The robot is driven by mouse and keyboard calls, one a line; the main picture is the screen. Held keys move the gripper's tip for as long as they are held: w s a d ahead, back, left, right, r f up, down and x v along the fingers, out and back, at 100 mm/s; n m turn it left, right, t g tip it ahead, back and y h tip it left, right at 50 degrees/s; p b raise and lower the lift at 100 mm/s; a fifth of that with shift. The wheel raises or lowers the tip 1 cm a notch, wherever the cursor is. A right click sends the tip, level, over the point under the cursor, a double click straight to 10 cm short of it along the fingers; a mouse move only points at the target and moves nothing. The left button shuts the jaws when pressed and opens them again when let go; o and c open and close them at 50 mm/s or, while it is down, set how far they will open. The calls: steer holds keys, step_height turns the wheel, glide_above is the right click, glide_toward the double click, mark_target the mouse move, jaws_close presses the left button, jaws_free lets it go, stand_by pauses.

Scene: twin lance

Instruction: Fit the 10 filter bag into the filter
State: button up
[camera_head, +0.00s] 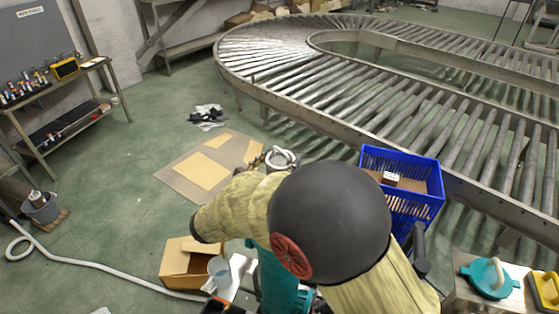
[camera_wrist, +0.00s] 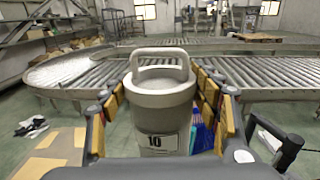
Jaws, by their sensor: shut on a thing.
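The filter bag labelled 10 (camera_wrist: 160,115) is a grey cylinder with a wide rim and a loop handle on top. It stands upright between the fingers of my gripper (camera_wrist: 165,105), which is shut on it. In the head view only its pale looped top (camera_head: 282,157) shows past my arm, with part of my gripper (camera_head: 263,158) beside it. The rest is hidden by my arm. No filter can be made out for certain.
A roller conveyor (camera_head: 345,85) curves across the back. A blue crate (camera_head: 403,188) stands right of my arm, beside the conveyor. An open cardboard box (camera_head: 187,262) and a white hose (camera_head: 100,265) lie on the floor at left. Flat cardboard (camera_head: 180,190) lies behind the box.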

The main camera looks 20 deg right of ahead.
step_height(320, 180, down, 6)
steer(key=shift+r+b, duration=0.15)
steer(key=shift+b, duration=1.1)
steer(key=shift+p, duration=0.75)
stand_by(0.8)
